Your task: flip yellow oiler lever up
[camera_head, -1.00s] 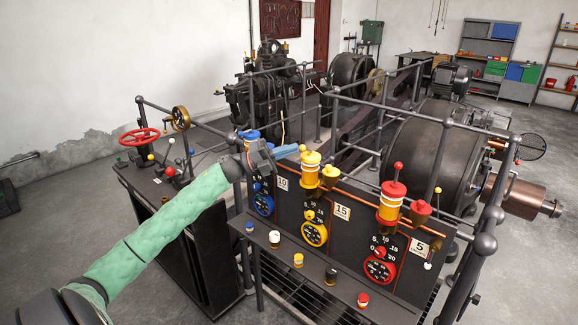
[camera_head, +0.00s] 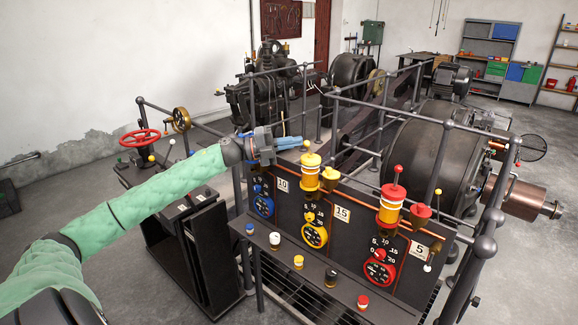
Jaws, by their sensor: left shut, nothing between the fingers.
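The yellow oiler (camera_head: 310,177) stands on the top edge of the dark panel, above the yellow dial (camera_head: 315,235). Its small yellow lever knob (camera_head: 307,143) sits above the oiler's cap and looks about upright. My left gripper (camera_head: 302,141) is shut and empty, its blue fingers pointing right, with the tips right beside the knob. I cannot tell whether they touch it. The blue oiler is mostly hidden behind my gripper; its blue dial (camera_head: 263,206) shows below. My right gripper is not in view.
The red oiler (camera_head: 391,207) stands to the right with its red knob upright. Grey railings (camera_head: 440,120) run behind and beside the panel. A shelf (camera_head: 300,268) with several small coloured caps juts out in front. A red handwheel (camera_head: 139,137) stands at the left.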

